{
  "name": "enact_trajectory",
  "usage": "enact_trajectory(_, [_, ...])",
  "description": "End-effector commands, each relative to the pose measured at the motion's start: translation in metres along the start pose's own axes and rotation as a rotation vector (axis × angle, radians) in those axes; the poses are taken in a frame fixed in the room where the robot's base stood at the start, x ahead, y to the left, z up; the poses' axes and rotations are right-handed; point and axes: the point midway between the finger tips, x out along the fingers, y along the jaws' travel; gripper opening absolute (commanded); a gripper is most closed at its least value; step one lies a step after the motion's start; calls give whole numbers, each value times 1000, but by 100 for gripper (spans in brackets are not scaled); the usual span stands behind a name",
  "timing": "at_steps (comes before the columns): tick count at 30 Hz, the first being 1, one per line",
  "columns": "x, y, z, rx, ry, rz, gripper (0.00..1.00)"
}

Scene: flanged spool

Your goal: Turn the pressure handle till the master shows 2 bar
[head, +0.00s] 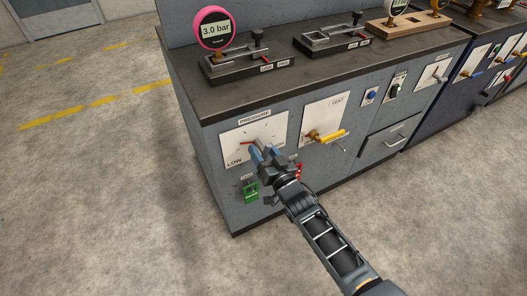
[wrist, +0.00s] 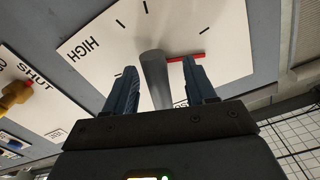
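The pressure panel (head: 238,136), a white plate lettered PRESSURE and LOW, is on the front of the grey bench. The wrist view shows its HIGH end and tick marks. The pressure handle (wrist: 154,77) is a grey bar with a red pointer (wrist: 186,57) beside it; the pointer also shows in the head view (head: 247,142). My gripper (head: 258,150) is at this handle. Its fingers (wrist: 158,82) are apart, one on each side of the bar, with gaps visible. A pink-rimmed gauge (head: 214,29) on the bench reads 3.0 bar.
Right of the pressure panel is a plate marked VENT and SHUT (head: 325,118) with a yellow handle (head: 330,136). Black clamp fixtures (head: 335,38) stand on the bench top (head: 300,75). The floor at left is clear.

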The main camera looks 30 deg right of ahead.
Motion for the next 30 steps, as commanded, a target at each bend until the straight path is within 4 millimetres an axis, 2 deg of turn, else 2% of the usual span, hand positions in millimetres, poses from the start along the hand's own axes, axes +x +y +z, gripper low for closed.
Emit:
enact_trajectory(10, [-5, 0, 0, 0, 0, 1, 58])
enact_trajectory(22, [-62, 0, 0, 0, -1, 1, 58])
enact_trajectory(30, [-78, 0, 0, 0, 1, -1, 58])
